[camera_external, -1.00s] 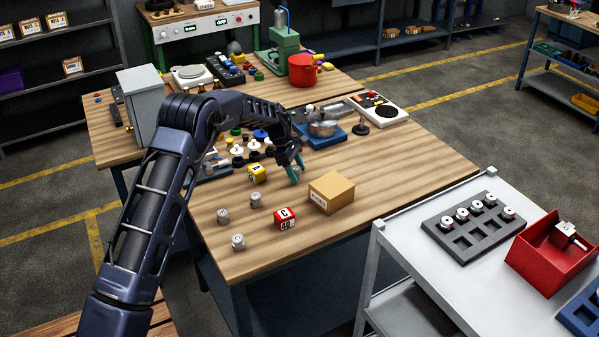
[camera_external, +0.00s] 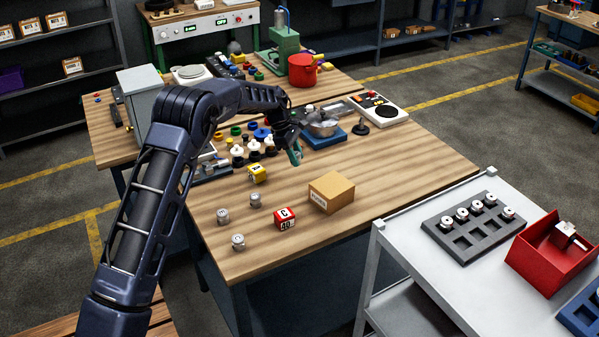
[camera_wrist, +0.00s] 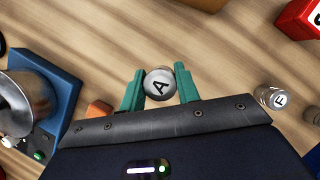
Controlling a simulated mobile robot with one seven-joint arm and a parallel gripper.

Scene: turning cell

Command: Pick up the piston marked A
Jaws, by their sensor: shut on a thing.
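The piston marked A (camera_wrist: 160,87) is a small grey metal cylinder; the wrist view shows its lettered top face. My gripper (camera_wrist: 157,76) is shut on it, with one green finger on each side. In the external view my gripper (camera_external: 296,152) is over the middle of the workbench, behind the cardboard box. The piston is too small or hidden to make out there. A piston marked F (camera_wrist: 271,97) lies to the right in the wrist view. Three other grey pistons (camera_external: 223,216) stand at the bench's near left.
A cardboard box (camera_external: 332,193), a red C cube (camera_external: 285,218) and a yellow cube (camera_external: 257,173) stand on the bench. A blue base (camera_external: 322,139) with a metal part is behind my gripper. The bench's right front is clear. A grey tray (camera_external: 470,242) holds several pistons.

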